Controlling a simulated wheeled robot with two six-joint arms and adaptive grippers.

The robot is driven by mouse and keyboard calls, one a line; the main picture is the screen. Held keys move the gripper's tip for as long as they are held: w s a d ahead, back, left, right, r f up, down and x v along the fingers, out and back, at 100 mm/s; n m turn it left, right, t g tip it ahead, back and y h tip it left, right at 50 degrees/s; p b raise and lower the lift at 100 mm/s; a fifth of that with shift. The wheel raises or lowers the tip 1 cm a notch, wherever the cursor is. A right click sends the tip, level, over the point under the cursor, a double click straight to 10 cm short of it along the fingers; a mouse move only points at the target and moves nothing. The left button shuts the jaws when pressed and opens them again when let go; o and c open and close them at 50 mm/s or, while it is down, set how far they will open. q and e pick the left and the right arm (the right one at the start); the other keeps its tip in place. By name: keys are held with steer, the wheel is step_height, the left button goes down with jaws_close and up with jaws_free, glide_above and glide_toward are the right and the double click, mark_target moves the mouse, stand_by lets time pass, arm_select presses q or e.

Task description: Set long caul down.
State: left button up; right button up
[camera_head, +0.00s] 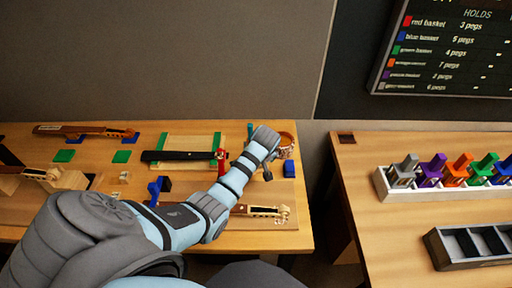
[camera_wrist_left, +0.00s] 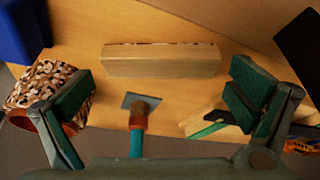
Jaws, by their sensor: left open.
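The long caul (camera_wrist_left: 160,64), a pale wooden bar with a speckled strip along one long edge, lies on the bench top in the left wrist view. My left gripper (camera_wrist_left: 162,95) is open, its two dark green pads wide apart. The caul lies beyond the fingertips, between them in the picture, and neither pad is seen touching it. In the head view my left gripper (camera_head: 268,165) is over the right end of the bench, and I cannot make out the caul there.
A speckled round container (camera_wrist_left: 38,88) is close behind the left finger. A teal-handled tool (camera_wrist_left: 138,118) lies between the fingers. A blue block (camera_head: 289,169) sits near the bench's right edge. Violin necks and clamps crowd the bench (camera_head: 235,242). A gap separates the right table (camera_head: 385,235).

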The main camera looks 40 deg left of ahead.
arm_select(q)
steer(key=p+v, duration=0.1)
steer(key=v, duration=1)
steer(key=shift+p, duration=0.4)
